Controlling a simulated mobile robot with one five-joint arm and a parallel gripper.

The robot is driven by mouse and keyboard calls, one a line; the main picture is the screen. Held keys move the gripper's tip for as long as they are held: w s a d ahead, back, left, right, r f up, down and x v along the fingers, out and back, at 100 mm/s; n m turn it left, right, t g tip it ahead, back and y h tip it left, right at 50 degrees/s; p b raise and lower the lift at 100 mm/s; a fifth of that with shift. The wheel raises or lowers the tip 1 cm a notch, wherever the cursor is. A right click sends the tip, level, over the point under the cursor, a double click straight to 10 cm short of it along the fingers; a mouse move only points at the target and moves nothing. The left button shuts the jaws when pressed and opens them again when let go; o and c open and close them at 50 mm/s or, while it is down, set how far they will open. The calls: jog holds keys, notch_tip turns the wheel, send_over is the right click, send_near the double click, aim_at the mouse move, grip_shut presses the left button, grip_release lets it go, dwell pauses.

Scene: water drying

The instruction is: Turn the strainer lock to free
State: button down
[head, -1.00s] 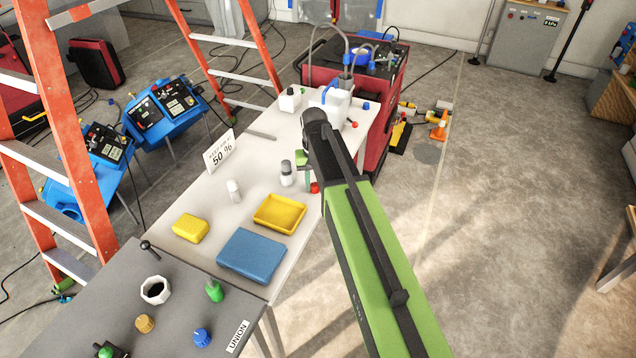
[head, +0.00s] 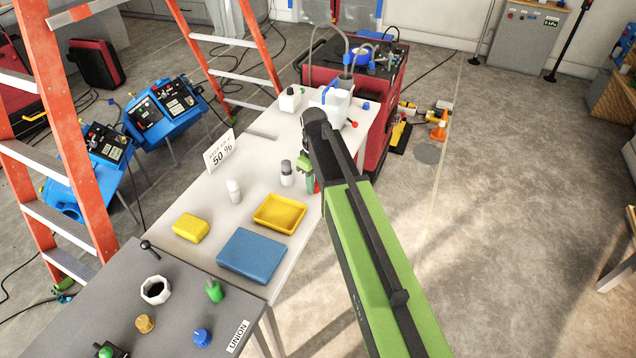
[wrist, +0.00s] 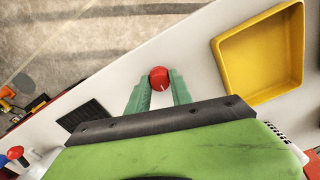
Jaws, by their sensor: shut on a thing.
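A small round red knob (wrist: 159,75), which I take to be the strainer lock, stands at the near edge of the white table in the wrist view. A small pale mark shows on its lower side. In the head view only a sliver of red (head: 317,187) shows beside my fingers. My gripper (wrist: 158,87) is shut on the red knob, with one green finger on each side. In the head view my gripper (head: 309,180) reaches down at the table's right edge. No lettering around the knob is readable.
A yellow tray (head: 300,222), a blue pad (head: 281,258), a yellow block (head: 191,227) and small bottles (head: 286,173) stand close by on the white table (head: 255,150). A white jug (head: 338,105) stands farther back. Bare floor lies to the right.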

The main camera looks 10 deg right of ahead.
jog(key=shift+s, duration=0.15)
dwell(0.4)
jog(key=c, duration=1.1)
grip_release()
jog(key=shift+r, duration=0.1)
jog(key=shift+c, duration=0.2)
notch_tip(320, 180, up, 17)
jog(key=p, duration=1.7)
jog(key=shift+r, duration=0.2)
